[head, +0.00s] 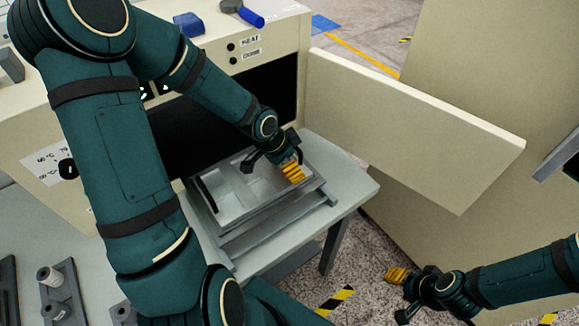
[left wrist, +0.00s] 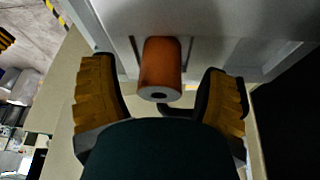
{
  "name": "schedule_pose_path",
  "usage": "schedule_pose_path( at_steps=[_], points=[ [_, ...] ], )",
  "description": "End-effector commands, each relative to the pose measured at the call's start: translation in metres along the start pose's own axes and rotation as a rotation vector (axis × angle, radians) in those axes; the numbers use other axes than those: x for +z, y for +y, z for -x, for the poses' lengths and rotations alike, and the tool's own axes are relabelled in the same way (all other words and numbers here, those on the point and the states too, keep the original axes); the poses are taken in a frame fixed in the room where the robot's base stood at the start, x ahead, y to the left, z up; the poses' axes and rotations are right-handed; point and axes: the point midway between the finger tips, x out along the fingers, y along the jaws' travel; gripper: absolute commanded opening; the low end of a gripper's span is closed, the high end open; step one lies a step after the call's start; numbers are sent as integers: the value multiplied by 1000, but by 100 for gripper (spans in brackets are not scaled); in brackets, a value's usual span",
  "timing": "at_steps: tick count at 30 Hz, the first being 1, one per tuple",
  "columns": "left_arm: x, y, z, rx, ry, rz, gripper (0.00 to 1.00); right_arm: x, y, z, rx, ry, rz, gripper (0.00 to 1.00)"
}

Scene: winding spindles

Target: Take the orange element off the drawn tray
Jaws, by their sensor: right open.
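The orange element (left wrist: 161,66) is a short cylinder with a dark hole in its end face, seen in the left wrist view. It lies in the pale tray, ahead of and between my left gripper's fingers, with a gap on each side. My left gripper (left wrist: 160,100) is open and empty. In the head view my left gripper (head: 276,172) is over the right part of the drawn tray (head: 226,212), and it hides the orange element. My right gripper (head: 402,294) is open and empty at lower right, away from the tray.
The tray sits on a grey table (head: 352,185) before the dark opening of a cream cabinet (head: 270,50). Its open door (head: 410,125) stands to the right of the tray. Open floor lies right of the table.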

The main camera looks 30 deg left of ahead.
Motion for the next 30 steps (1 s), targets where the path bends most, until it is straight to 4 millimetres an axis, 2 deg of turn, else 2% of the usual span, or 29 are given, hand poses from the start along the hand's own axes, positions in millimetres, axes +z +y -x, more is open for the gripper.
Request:
schedule_pose_path(
  at_steps=[1,5,6,20,23,30],
  points=[
    [0,0,0,0,0,0,62,0,0,0,0,0,0,47],
    [0,0,0,0,0,0,16,0,0,0,0,0,0,47],
    [0,0,0,0,0,0,2,0,0,0,0,0,1,47],
    [-1,0,3,1,0,0,1,0,-1,2,-1,0,1,47],
    [-6,0,14,0,1,0,1,-1,-3,8,-2,0,1,47],
    [-24,-1,58,-3,0,2,0,-4,-10,30,-6,0,1,47]
  ],
)
